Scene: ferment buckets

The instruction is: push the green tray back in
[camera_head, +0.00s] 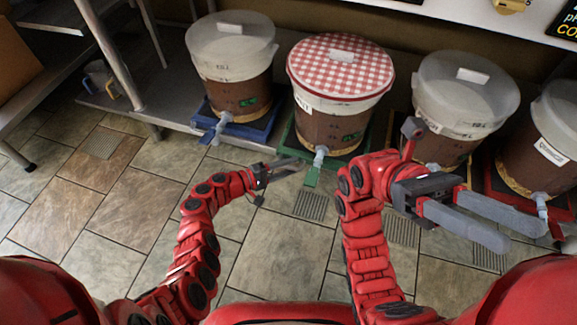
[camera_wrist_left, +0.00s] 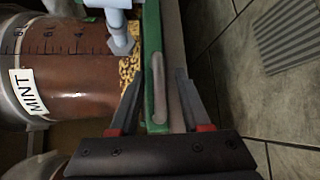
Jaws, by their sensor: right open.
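The green tray (camera_head: 289,141) lies under the bucket with the red checked lid (camera_head: 341,66), and its front tab (camera_head: 312,178) sticks out over the floor side. In the left wrist view the tray's green edge (camera_wrist_left: 152,40) runs beside a brown bucket (camera_wrist_left: 70,65) labelled MINT. My left gripper (camera_head: 292,165) is close to the tray's front; its open fingers (camera_wrist_left: 157,90) stand on either side of the green tab (camera_wrist_left: 157,127), with gaps visible. My right gripper (camera_head: 500,228) is open and empty, to the right in front of the other buckets.
A blue tray (camera_head: 209,113) with a bucket (camera_head: 231,60) stands to the left. Two more buckets stand to the right, the far one on a red tray (camera_head: 489,179). The tiled floor (camera_head: 135,210) in front is clear, with drain grates.

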